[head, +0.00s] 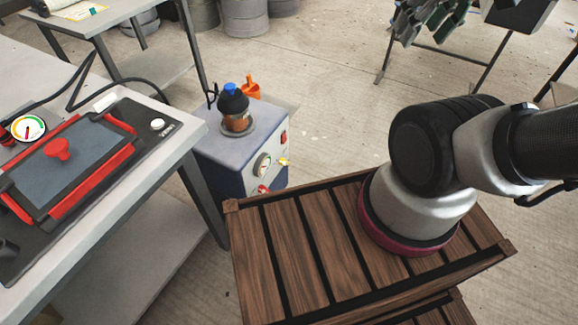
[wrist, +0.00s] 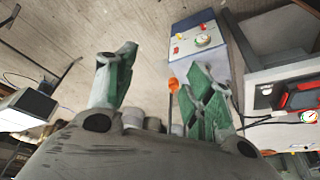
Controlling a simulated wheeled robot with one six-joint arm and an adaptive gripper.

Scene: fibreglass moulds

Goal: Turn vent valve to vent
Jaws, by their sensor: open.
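The grey pump unit (head: 215,150) stands on the floor between the left bench and the wooden crate. Its front carries a round gauge (head: 263,165), a small yellow lever (head: 284,162) and a red knob (head: 263,189). I cannot read which is the vent valve. The wrist view shows the pump front at the top, with the yellow lever (wrist: 180,37) and gauge (wrist: 203,40). My gripper (wrist: 163,72) is open and empty, its grey-green fingers apart and away from the pump. In the head view its fingers (head: 425,22) appear at the top edge.
A slatted wooden crate (head: 295,245) stands right of the pump. The left bench (head: 150,185) holds a red-framed mould (head: 75,165), a second gauge (head: 28,128) and a white knob (head: 158,124). A jar with a black cap (head: 233,100) sits on the pump.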

